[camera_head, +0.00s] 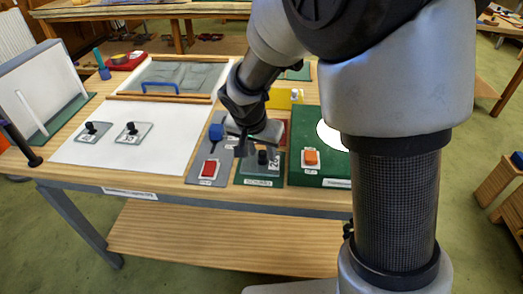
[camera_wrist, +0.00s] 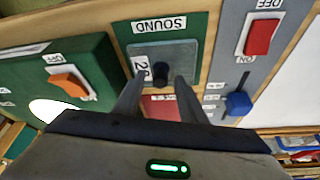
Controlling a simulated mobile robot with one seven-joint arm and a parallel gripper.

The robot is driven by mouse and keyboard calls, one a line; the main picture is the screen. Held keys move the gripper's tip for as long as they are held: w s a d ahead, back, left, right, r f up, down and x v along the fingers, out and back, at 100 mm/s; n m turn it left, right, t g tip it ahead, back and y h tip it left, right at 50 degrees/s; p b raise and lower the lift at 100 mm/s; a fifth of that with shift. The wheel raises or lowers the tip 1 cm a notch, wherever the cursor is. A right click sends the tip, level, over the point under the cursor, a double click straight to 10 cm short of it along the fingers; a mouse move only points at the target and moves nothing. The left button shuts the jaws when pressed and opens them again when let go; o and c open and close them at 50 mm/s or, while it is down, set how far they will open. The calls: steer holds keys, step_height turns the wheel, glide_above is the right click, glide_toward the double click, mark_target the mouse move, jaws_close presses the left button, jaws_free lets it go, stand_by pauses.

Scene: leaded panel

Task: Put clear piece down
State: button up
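A clear, greyish square piece (camera_wrist: 165,58) with a black knob and a number label lies on a green plate marked SOUND (camera_wrist: 193,22). In the head view the clear piece (camera_head: 263,163) shows near the table's front edge, just below my gripper (camera_head: 250,142). In the wrist view the fingers of my gripper (camera_wrist: 160,82) stand apart, one on each side of the knob, with gaps between them and it. The piece appears to rest flat on the plate.
Two similar knobbed pieces (camera_head: 92,131) (camera_head: 132,132) lie on a white sheet (camera_head: 165,160). Left of the green plate is a grey panel (camera_head: 203,182) with red and blue switches. Right is a green box (camera_head: 330,172) with an orange switch (camera_head: 311,157).

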steer(key=shift+r, duration=0.1)
steer(key=shift+r+p, duration=0.3)
steer(key=p+v, duration=0.1)
steer(key=v, duration=1)
steer(key=s+d+r+n, duration=0.1)
steer(key=s+d+r, duration=0.1)
steer(key=s, duration=0.4)
steer(key=s+d+r+n+t+y, duration=0.1)
steer(key=s+d+r+n, duration=0.1)
steer(key=s+d, duration=0.3)
steer(key=s+d+r+n+y, duration=0.1)
steer(key=s+d+r+n, duration=0.1)
steer(key=s, duration=0.5)
steer(key=shift+s+d+r, duration=0.25)
steer(key=shift+d+r, duration=0.65)
steer(key=shift+d, duration=0.25)
